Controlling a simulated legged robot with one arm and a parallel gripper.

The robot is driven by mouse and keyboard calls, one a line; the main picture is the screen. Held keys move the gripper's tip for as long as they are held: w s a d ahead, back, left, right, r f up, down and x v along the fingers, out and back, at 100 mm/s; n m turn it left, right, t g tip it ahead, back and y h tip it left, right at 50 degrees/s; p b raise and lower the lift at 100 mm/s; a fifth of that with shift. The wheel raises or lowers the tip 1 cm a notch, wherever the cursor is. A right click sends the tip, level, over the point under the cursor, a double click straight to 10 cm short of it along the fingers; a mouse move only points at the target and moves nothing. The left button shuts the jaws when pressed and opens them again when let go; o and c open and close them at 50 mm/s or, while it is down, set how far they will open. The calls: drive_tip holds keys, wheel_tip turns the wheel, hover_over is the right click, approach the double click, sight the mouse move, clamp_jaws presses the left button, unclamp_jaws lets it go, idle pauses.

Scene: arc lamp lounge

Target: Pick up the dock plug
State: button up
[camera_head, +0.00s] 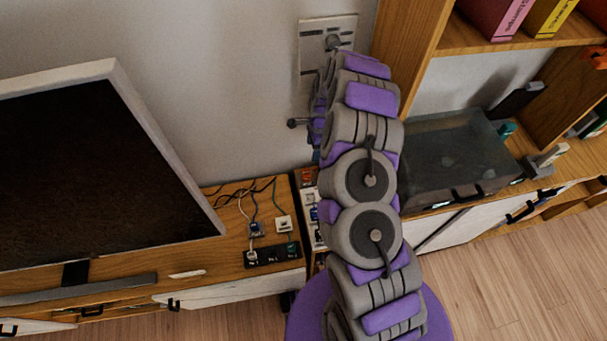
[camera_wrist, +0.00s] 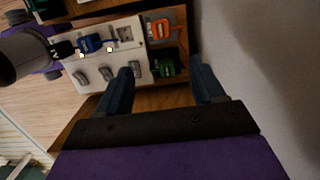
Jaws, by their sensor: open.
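I cannot tell for sure which thing is the dock plug. In the wrist view a blue plug-like piece (camera_wrist: 91,44) sits on a white socket panel (camera_wrist: 126,34), left of my gripper. An orange piece (camera_wrist: 160,28) lies beyond the fingertips, and small green pieces (camera_wrist: 166,67) sit in a dark compartment between and beyond them. My gripper (camera_wrist: 160,66) is open, its two dark fingers apart with nothing held between them. In the head view my arm hides most of the white panel (camera_head: 310,212), and the fingers cannot be made out.
A black power strip (camera_head: 272,255) with cables and small plugs lies on the wooden cabinet, left of my arm. A large dark screen (camera_head: 95,170) stands further left. A grey translucent box (camera_head: 450,155) is to the right. A wall plate (camera_head: 315,62) is behind my arm.

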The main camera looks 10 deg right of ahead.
drive_tip(key=b, duration=0.4)
approach(306, 172)
drive_tip(key=f, duration=0.5)
drive_tip(key=shift+s+f, duration=0.2)
drive_tip(key=shift+f, duration=0.05)
drive_tip(key=shift+a+f+b, duration=0.2)
drive_tip(key=shift+f+b, duration=0.2)
drive_tip(key=shift+f, duration=0.55)
drive_tip(key=shift+a+f+b, duration=0.25)
drive_tip(key=shift+f+b, duration=0.1)
drive_tip(key=shift+f, duration=0.6)
drive_tip(key=shift+a+f+b, duration=0.2)
drive_tip(key=shift+f+b, duration=0.2)
drive_tip(key=shift+f, duration=0.5)
drive_tip(key=shift+r, duration=0.1)
drive_tip(key=shift+w, duration=0.1)
drive_tip(key=c, duration=1.1)
